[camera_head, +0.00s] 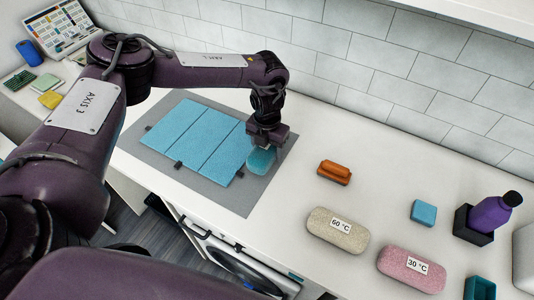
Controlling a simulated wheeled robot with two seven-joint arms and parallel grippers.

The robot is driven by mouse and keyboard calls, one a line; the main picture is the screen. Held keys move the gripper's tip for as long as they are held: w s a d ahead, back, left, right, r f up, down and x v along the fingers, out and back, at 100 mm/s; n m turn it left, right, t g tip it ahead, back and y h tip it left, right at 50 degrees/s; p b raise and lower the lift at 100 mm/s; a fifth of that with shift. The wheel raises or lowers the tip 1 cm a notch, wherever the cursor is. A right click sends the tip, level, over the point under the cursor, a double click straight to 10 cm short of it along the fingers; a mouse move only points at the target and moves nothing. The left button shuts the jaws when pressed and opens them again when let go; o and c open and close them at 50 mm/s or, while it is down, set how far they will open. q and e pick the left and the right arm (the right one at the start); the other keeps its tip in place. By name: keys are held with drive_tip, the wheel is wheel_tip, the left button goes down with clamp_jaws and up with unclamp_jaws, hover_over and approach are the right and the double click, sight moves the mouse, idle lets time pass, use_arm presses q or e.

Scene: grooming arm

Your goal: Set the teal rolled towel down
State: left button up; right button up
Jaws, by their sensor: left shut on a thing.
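My left gripper (264,145) points down over the right part of the grey mat (234,199) and is shut on the teal rolled towel (261,162). The towel shows as a small teal block below the fingers; its upper part is hidden by the gripper. I cannot tell whether its underside touches the mat. It is just right of a flat blue cloth (192,138) with fold lines, which lies on the mat. My right gripper is not in view.
An orange brush-like item (334,172), a beige "60 °C" case (338,230), a pink "30 °C" case (411,268), a blue block (423,212) and a purple bottle (492,213) in a dark holder stand on the white counter (300,150). A tiled wall is behind.

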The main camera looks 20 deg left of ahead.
use_arm(q)
drive_tip(key=shift+f+p, duration=0.5)
drive_tip(key=shift+f, duration=1.7)
drive_tip(key=shift+f, duration=0.1)
drive_tip(key=o, duration=1.1)
drive_tip(key=shift+c, duration=0.2)
